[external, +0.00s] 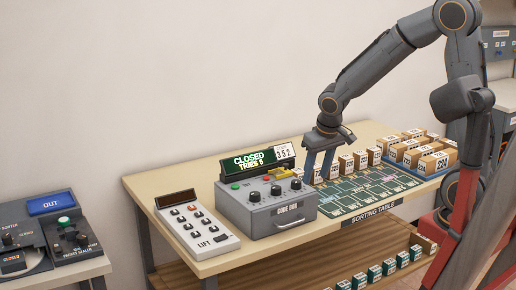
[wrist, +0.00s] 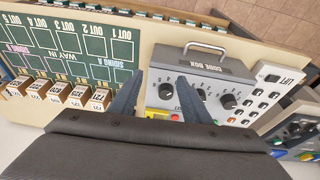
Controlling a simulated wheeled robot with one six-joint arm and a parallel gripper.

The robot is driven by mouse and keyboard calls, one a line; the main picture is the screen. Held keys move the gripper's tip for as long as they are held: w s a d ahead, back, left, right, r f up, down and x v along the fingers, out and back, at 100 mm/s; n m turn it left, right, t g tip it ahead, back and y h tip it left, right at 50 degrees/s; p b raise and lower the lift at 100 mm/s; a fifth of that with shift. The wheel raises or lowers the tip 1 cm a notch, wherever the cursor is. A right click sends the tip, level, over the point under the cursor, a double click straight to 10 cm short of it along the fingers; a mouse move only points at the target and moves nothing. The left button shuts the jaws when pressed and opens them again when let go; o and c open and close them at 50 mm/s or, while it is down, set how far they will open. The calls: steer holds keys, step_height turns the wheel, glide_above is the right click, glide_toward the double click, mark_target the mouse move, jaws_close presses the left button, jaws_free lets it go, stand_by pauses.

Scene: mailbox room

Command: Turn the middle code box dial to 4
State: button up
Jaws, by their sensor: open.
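The code box (external: 268,212) is a grey case on the sorting table, with three black dials on its sloped top. The middle dial (external: 275,190) sits between the left dial (external: 254,196) and the right dial (external: 296,184); its setting is too small to read. My gripper (external: 316,180) is open and empty, pointing down near the box's right end. In the wrist view its two dark fingers (wrist: 160,76) spread around an outer dial (wrist: 165,91), apparently above it.
A display (external: 248,161) reading CLOSED stands behind the box, with a number card (external: 284,152) beside it. The LIFT keypad (external: 197,223) is left of the box. The green sorting mat (external: 365,192) and several numbered parcels (external: 345,163) lie to the right.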

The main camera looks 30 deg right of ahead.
steer(key=t, duration=0.1)
glide_toward(276, 187)
steer(key=shift+x, duration=4.1)
steer(key=shift+s, duration=0.1)
steer(key=c, duration=1)
steer(key=shift+p, duration=0.35)
steer(key=shift+c, duration=0.2)
